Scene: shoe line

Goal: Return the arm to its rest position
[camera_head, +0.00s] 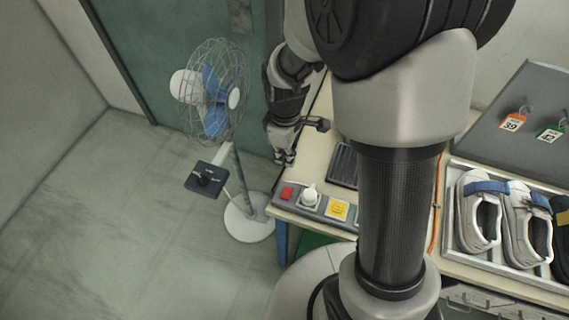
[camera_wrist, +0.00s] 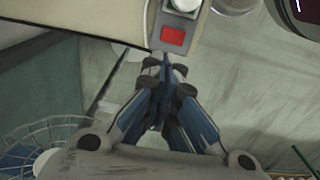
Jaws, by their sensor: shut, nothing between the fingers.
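My gripper (camera_head: 284,158) hangs at the left end of the workbench, near the control panel (camera_head: 312,203), with its fingers pointing down. In the wrist view its fingers (camera_wrist: 158,95) meet and hold nothing. The panel's red button (camera_head: 287,193) is just beyond the fingertips in the wrist view (camera_wrist: 173,36); the gripper looks apart from it. My arm's upper links cross the middle of the head view and hide part of the bench.
A fan (camera_head: 215,95) on a round white base (camera_head: 248,222) stands left of the bench, close to my gripper. A tray (camera_head: 470,262) holds several shoes (camera_head: 478,215) at right. Tags hang on a grey board (camera_head: 545,95). The floor at left is clear.

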